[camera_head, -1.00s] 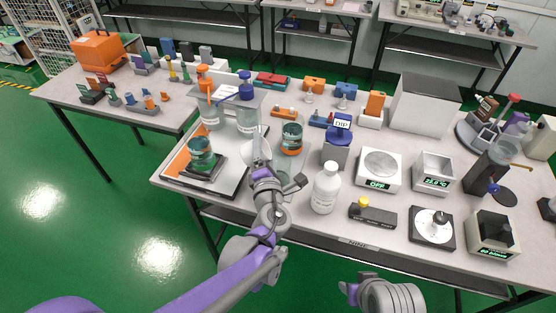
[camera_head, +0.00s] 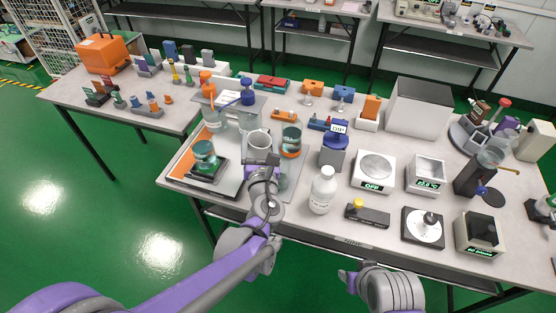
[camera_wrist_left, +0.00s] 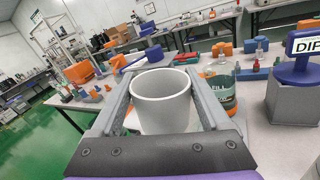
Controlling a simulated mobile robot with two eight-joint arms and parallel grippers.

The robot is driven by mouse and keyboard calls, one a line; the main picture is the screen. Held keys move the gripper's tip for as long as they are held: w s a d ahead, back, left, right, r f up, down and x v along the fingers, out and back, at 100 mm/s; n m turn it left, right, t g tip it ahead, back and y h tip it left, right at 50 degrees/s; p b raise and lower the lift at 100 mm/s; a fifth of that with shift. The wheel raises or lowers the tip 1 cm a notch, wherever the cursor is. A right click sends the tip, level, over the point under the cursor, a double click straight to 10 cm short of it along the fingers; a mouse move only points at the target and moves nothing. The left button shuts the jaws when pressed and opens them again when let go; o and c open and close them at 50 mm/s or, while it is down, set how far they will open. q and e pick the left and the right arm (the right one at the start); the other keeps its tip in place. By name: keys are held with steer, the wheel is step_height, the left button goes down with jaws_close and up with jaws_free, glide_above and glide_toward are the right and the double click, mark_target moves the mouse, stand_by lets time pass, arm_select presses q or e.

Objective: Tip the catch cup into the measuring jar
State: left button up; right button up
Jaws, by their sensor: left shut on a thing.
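The catch cup, a plain white cup (camera_head: 259,141), is held by my left gripper (camera_head: 261,158) above the front of the left tray area. In the left wrist view the cup (camera_wrist_left: 162,103) sits between the two fingers (camera_wrist_left: 162,95), its open rim up and roughly upright. Its inner wall is white; its bottom is hidden. A clear jar with an orange band marked FILL (camera_head: 291,141), apparently the measuring jar, stands just right of the cup. The jar also shows in the left wrist view (camera_wrist_left: 220,98), beside the right finger. My right gripper (camera_head: 348,279) is at the bottom edge, its fingers unclear.
A glass of teal liquid (camera_head: 205,151) stands on a dark base left of the cup. A blue DIP stand (camera_head: 335,150) and white bottle (camera_head: 322,190) are to the right.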

arm_select(q)
steer(key=shift+r+n, duration=0.25)
steer(key=shift+n, duration=0.15)
step_height(320, 180, up, 5)
steer(key=p, duration=0.3)
steer(key=shift+f+p, duration=0.1)
steer(key=shift+p, duration=0.3)
steer(key=shift+a, duration=0.15)
